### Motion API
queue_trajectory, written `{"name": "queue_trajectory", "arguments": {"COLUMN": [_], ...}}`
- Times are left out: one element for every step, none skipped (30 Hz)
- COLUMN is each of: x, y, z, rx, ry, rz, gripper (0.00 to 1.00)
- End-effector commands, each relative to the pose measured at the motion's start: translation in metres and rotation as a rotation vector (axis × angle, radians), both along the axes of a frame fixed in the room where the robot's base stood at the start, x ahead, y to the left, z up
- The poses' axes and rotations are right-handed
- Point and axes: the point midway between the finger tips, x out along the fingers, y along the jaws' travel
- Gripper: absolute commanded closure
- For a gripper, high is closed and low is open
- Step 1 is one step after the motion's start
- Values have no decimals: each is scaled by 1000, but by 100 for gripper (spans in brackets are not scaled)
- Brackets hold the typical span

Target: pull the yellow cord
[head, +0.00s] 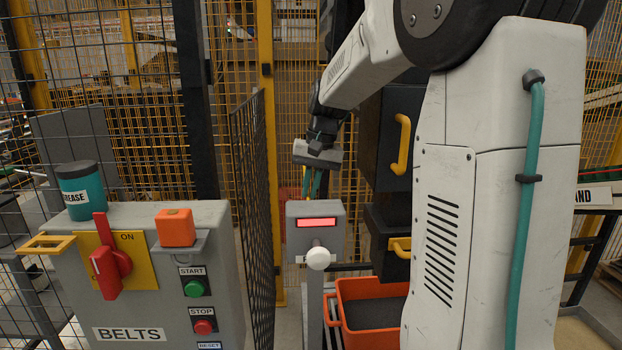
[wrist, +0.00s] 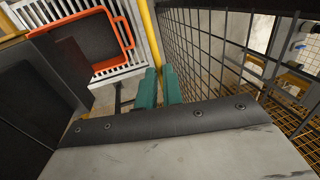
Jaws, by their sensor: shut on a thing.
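My gripper (head: 313,188) hangs below the arm at mid-picture in the head view, behind the grey box with the red display. Its two teal fingers also show in the wrist view (wrist: 160,82), close together and pointing away from the camera. They are shut on the yellow cord (head: 305,173), of which only a thin piece shows beside the fingers in the head view. Most of the cord is hidden by the gripper and the grey box. In the wrist view a yellow upright ends by the fingertips; I cannot tell whether it is cord or post.
A grey display box (head: 316,222) with a white knob stands in front of my gripper. Black mesh fencing (head: 252,215) is close on the left. Dark cabinets (head: 386,135) and an orange crate (head: 340,292) are on the right. A BELTS control box (head: 140,305) stands front left.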

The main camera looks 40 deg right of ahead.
Motion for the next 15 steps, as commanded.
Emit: {"name": "queue_trajectory", "arguments": {"x": [0,0,0,0,0,0,0,0,0,0,0,0,0,0,0], "y": [0,0,0,0,0,0,0,0,0,0,0,0,0,0,0], "z": [-2,-1,-1,-1,-1,-2,-2,-2,-2,-1,-1,-1,-1,-1,-1], "rx": [0,1,0,0,0,0,0,0,0,0,0,0,1,1,1], "ry": [1,1,1,1,1,2,2,2,2,2,2,2,1,1,1], "rz": [0,0,0,0,0,0,0,0,0,0,0,0,0,0,0], "gripper": [100,100,100,100,100,100,89,81,70,69,69,69,69,69,69]}}
